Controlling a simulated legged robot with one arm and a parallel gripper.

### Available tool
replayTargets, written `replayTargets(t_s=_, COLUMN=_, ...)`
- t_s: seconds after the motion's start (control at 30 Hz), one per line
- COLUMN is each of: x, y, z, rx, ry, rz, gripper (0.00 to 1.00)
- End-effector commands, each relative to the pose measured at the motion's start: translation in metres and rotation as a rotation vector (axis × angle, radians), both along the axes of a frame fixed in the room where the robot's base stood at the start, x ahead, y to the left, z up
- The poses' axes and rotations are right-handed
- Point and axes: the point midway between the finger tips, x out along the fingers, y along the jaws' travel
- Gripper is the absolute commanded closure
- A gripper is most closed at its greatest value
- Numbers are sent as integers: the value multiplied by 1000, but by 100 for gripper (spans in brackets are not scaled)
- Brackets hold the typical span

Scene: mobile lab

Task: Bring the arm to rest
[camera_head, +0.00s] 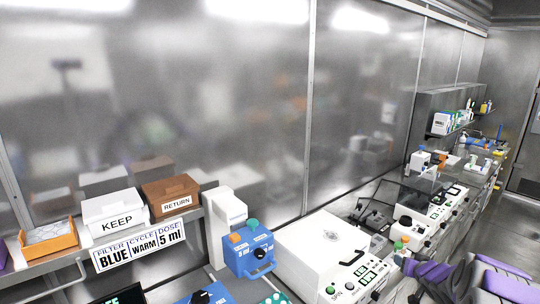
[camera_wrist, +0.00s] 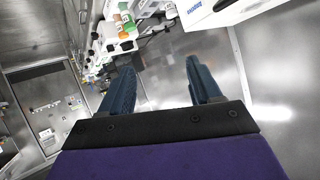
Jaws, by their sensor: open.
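My arm (camera_head: 480,283), with purple and dark grey links, shows at the lower right of the head view. It is beside the bench and cut off by the picture's edge. My gripper (camera_wrist: 158,66) shows in the wrist view, with its two dark blue fingers spread apart. Nothing is between the fingers. The fingers point toward the bench equipment, which appears tilted, and touch nothing that I can see.
A shelf (camera_head: 452,124) hangs farther back. Floor room is mostly hidden.

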Motion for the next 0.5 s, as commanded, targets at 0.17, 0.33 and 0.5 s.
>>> replayTargets(t_s=0.17, x=-24, y=29, z=39, rx=-83, ry=116, rz=-64, gripper=37)
replayTargets(t_s=0.33, x=-66, y=60, z=62, rx=-135, ry=254, rz=-109, gripper=37)
replayTargets(t_s=0.5, x=-120, y=98, z=80, rx=-164, ry=403, rz=-125, gripper=37)
